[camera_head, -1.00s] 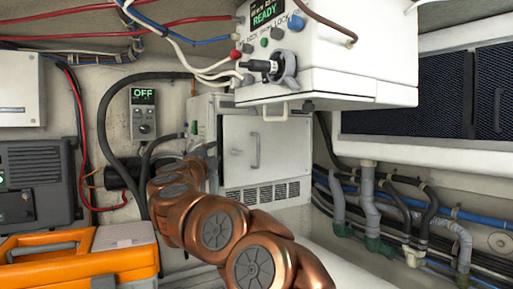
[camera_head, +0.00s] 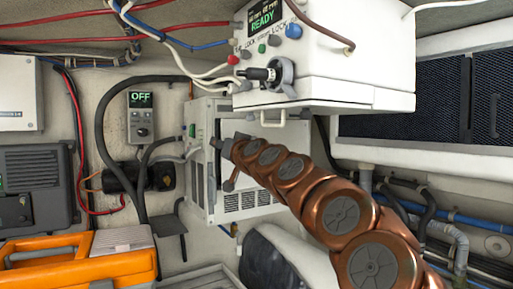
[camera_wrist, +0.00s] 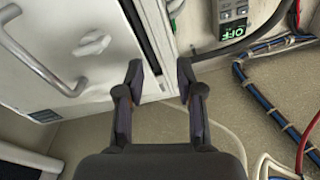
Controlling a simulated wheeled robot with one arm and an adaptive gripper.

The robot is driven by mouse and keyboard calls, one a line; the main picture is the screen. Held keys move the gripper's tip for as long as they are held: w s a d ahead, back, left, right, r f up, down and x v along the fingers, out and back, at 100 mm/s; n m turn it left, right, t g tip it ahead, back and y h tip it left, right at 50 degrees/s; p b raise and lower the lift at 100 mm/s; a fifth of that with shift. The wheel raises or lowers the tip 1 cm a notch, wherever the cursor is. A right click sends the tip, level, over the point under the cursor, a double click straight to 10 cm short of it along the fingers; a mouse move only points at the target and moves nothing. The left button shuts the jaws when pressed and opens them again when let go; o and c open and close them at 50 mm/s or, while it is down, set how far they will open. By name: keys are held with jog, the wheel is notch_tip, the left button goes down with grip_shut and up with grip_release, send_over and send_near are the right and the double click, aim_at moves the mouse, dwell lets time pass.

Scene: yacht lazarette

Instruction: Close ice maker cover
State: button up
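A white cabinet (camera_head: 198,190) with a vented front panel (camera_head: 262,197) stands at the back wall, apparently the ice maker. A dark strip runs down its left front edge. My arm hides much of the front. In the wrist view its white front panel (camera_wrist: 45,70) has a bar handle (camera_wrist: 38,52), and a dark slit runs along one edge; I cannot tell whether the cover is slightly ajar. My gripper (camera_wrist: 160,75) is open and empty, its fingers apart beside that edge. In the head view my gripper (camera_head: 218,146) is at the cabinet's left front edge; contact is unclear.
A white box (camera_head: 335,80) with a READY display overhangs above my arm. A control panel (camera_head: 141,117) reading OFF and a black hose (camera_head: 102,130) are left of the cabinet. An orange toolbox (camera_head: 80,265) sits at lower left. Pipes run at right.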

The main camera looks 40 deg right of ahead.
jog(key=s+d+f+n+g+h, duration=0.1)
jog(key=s+d, duration=0.2)
jog(key=d, duration=0.3)
jog(key=s+d+f+n+g, duration=0.1)
jog(key=s+d, duration=0.3)
jog(key=d, duration=0.1)
jog(key=shift+r+p+x, duration=0.15)
jog(key=shift+p+x, duration=0.75)
jog(key=shift+x, duration=1)
jog(key=shift+r+p+x, duration=0.2)
jog(key=shift+p+x, duration=0.65)
jog(key=shift+x, duration=1.1)
jog(key=shift+d, duration=0.1)
grip_shut()
